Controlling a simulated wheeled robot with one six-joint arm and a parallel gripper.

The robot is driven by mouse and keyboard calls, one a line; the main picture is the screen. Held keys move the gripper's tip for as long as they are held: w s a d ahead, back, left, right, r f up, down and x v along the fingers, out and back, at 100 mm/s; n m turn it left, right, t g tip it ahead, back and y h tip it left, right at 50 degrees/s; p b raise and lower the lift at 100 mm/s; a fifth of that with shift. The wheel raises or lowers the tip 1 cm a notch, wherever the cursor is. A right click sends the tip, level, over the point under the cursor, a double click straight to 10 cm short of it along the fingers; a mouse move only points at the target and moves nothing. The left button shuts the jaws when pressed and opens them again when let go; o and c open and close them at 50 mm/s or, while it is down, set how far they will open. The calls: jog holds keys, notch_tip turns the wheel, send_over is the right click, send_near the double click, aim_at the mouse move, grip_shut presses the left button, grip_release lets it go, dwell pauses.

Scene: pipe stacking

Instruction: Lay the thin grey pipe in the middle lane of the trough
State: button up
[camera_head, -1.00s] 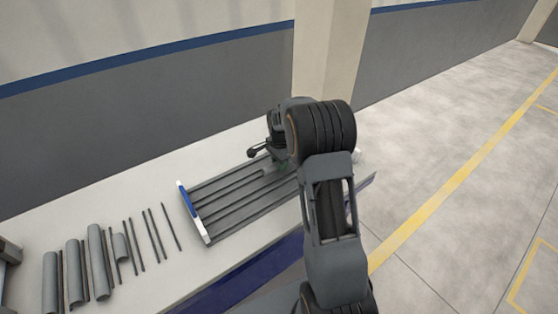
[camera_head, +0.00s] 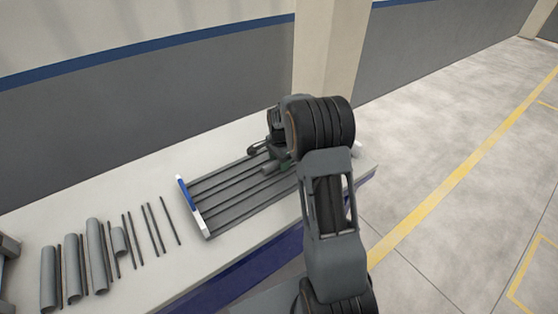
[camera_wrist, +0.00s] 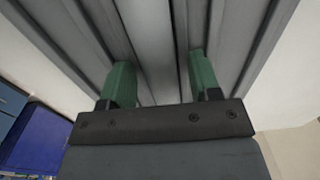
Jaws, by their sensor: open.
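The trough (camera_head: 235,197) lies on the table with long parallel lanes and a blue and white end piece at its left. My gripper (camera_head: 280,162) is low over the trough's far right part, mostly hidden by my arm. In the wrist view, my gripper (camera_wrist: 163,82) has its two green fingers apart, pointing at the lanes. A smooth pale grey band (camera_wrist: 150,40), apparently the thin grey pipe, runs lengthwise between the fingers, with a gap on each side. A short grey end (camera_head: 268,157) shows by the gripper; I cannot tell whether it is the same pipe.
Several thicker grey pipes (camera_head: 96,255) and thin dark rods (camera_head: 154,230) lie side by side on the table left of the trough. A wall and a pillar (camera_head: 325,50) stand behind the table. A blue bin (camera_wrist: 38,140) shows at lower left in the wrist view.

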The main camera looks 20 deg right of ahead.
notch_tip(320, 180, up, 14)
jog(key=p, duration=0.2)
dwell(0.4)
jog(key=shift+f, duration=0.1)
dwell(0.4)
jog(key=s+a+r+n+t+p, duration=0.1)
jog(key=s+a+r+n+p, duration=0.2)
jog(key=s, duration=0.5)
jog(key=s+a+r+n+t+p, duration=0.1)
jog(key=s+a+r+n+p, duration=0.3)
jog(key=s+r+n, duration=0.3)
jog(key=s+a+r+n+t+p, duration=0.1)
jog(key=s+a+r+n+p, duration=0.2)
jog(key=s+r+n+p, duration=0.2)
jog(key=s+n, duration=0.1)
jog(key=s, duration=0.2)
jog(key=shift+s+a+t, duration=0.3)
jog(key=shift+s+a, duration=0.05)
jog(key=shift+a, duration=0.05)
